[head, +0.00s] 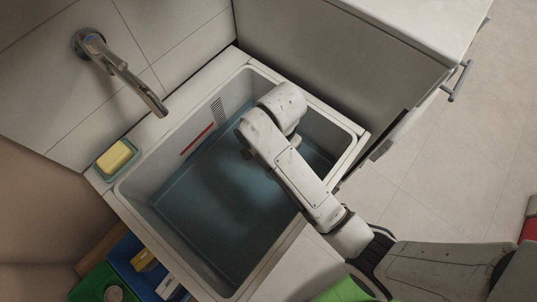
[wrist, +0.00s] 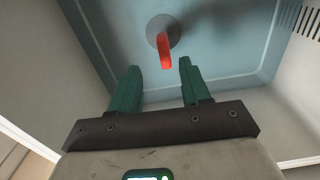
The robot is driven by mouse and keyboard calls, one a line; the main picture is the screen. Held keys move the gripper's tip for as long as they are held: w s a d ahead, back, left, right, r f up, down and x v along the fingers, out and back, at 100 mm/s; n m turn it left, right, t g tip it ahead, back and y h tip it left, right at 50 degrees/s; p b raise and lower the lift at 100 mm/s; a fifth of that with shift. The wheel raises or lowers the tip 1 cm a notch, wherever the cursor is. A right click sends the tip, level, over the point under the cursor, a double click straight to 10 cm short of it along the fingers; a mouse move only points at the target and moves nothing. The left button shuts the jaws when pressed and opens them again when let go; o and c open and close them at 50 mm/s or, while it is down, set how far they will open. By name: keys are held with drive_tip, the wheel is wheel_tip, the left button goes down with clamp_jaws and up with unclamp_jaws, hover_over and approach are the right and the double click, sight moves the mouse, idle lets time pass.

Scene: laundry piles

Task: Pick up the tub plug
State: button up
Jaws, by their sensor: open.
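The tub plug (wrist: 164,49) shows in the wrist view as a grey round disc with an upright red tab, on the blue-grey tub floor. I cannot see it in the head view, where my arm covers part of the tub. My gripper (wrist: 159,66) has two green fingers, spread apart with nothing between them. In the wrist view the plug lies just beyond the fingertips, roughly in line with the gap. In the head view my arm reaches down into the tub and its fingers are hidden.
The deep tub (head: 176,243) has steep walls around my arm, with a red line and a slotted grille on one wall. A faucet (head: 125,72) hangs over the rim. A yellow soap bar (head: 116,157) sits in a dish on the rim. A cabinet stands at the upper right.

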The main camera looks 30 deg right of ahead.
drive_tip(key=shift+w+a+f, duration=0.15)
drive_tip(key=shift+w, duration=0.15)
wheel_tip(320, 180, down, 5)
drive_tip(key=shift+w+f, duration=0.1)
drive_tip(key=shift+f, duration=2.65)
clamp_jaws()
